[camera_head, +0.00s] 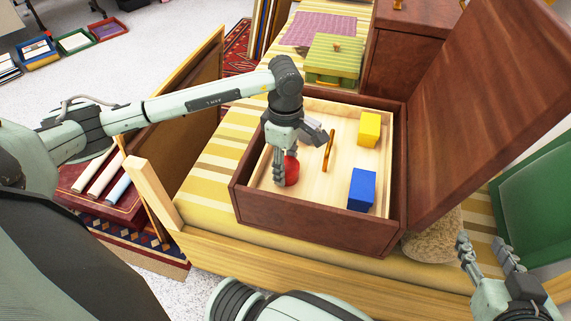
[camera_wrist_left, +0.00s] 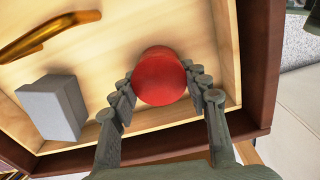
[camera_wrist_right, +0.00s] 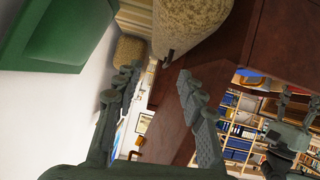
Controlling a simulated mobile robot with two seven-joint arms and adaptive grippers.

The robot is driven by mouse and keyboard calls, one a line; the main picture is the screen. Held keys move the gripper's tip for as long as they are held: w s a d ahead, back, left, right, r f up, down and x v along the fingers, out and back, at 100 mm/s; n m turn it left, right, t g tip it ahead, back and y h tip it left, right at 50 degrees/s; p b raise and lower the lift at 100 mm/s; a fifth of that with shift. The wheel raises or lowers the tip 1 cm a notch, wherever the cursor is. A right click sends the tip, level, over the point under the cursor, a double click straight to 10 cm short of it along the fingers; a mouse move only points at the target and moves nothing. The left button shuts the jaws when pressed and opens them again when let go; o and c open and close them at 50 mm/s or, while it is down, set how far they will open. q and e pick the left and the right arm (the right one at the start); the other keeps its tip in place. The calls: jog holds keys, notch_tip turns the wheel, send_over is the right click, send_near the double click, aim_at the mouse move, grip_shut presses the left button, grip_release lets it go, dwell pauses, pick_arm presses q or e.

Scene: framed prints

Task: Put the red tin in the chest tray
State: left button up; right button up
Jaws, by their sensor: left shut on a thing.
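The red tin (camera_head: 292,172) is inside the pale wooden chest tray (camera_head: 330,190), toward its left side. My left gripper (camera_head: 283,176) reaches down into the tray with its fingers shut on the tin. The left wrist view shows the round top of the red tin (camera_wrist_left: 160,76) between the two fingers, close to the tray wall. I cannot tell whether the tin touches the tray floor. The tray sits in the open dark wooden chest (camera_head: 310,215). My right gripper (camera_head: 486,250) is open and empty, outside the chest at the lower right.
The raised lid (camera_head: 480,100) stands on the right. A green striped box (camera_head: 335,60) is behind the chest.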

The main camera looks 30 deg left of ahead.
aim_at(286, 164)
pick_arm(q)
jog(key=o, duration=1.3)
pick_arm(e)
jog(key=shift+a, duration=0.15)
pick_arm(q)
jog(key=shift+r, duration=0.15)
notch_tip(286, 164, up, 12)
jog(key=shift+r+p, duration=0.1)
jog(key=shift+p, duration=0.55)
pick_arm(e)
jog(key=s+d+f+g+h, duration=0.1)
jog(key=s+d+f+g, duration=0.2)
jog(key=d+f, duration=0.1)
jog(key=shift+s+d+f+m+h, duration=0.2)
jog(key=shift+d+f+m+h, duration=0.1)
jog(key=shift+h, duration=0.1)
